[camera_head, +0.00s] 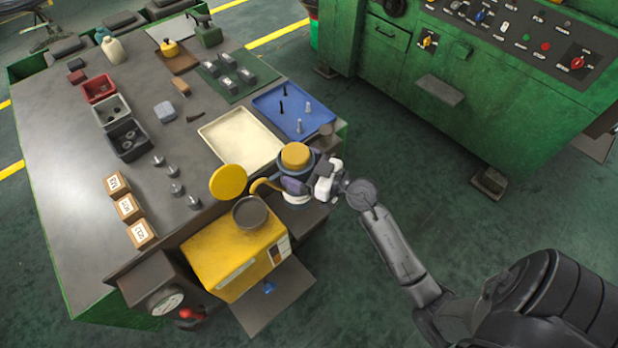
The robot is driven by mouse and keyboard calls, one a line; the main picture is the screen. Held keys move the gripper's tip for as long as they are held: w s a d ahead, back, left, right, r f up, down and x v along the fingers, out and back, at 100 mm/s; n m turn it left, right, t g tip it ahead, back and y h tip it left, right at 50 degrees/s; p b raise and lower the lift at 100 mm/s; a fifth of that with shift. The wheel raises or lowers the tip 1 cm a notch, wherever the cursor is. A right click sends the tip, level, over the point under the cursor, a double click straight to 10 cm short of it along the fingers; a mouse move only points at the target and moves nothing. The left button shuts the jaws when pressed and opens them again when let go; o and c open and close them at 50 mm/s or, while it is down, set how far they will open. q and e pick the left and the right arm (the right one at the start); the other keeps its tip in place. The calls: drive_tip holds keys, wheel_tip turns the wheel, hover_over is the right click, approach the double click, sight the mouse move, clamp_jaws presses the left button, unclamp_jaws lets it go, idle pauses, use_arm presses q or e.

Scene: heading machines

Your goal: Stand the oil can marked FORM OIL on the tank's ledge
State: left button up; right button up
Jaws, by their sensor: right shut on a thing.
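A can (296,157) with an ochre top, a dark blue-purple body and a curved ochre spout is in my right gripper (318,187). The gripper is shut on it from the right. The can looks nearly upright, its spout toward the left; I cannot read any marking on it. The yellow tank (222,254) stands just below and left of it, with a round dark filler mouth (251,211) and a round yellow lid (228,182) raised beside it. A dark ledge (306,220) lies beside the tank, under the can; I cannot tell whether they touch. My left gripper is out of view.
A cream tray (240,140) and a blue tray (293,112) with several pins lie behind the can. A gauge (165,301) is left of the tank. Open floor lies right.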

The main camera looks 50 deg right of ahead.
drive_tip(key=shift+w+d+f+b, duration=0.1)
drive_tip(key=shift+w+f+b, duration=0.1)
drive_tip(key=shift+w+b, duration=0.25)
drive_tip(key=shift+w+f+b, duration=0.15)
drive_tip(key=shift+w+b, duration=0.05)
drive_tip(key=shift+w, duration=0.3)
wheel_tip(320, 180, down, 3)
drive_tip(key=shift+s+r+b, duration=0.15)
drive_tip(key=shift+r+b, duration=0.05)
drive_tip(key=shift+b, duration=0.1)
drive_tip(key=shift+f+b, duration=0.45)
drive_tip(key=shift+f, duration=0.9)
drive_tip(key=shift+f, duration=0.55)
drive_tip(key=o, duration=1.3)
drive_tip(key=shift+o, duration=0.2)
drive_tip(key=shift+f, duration=0.15)
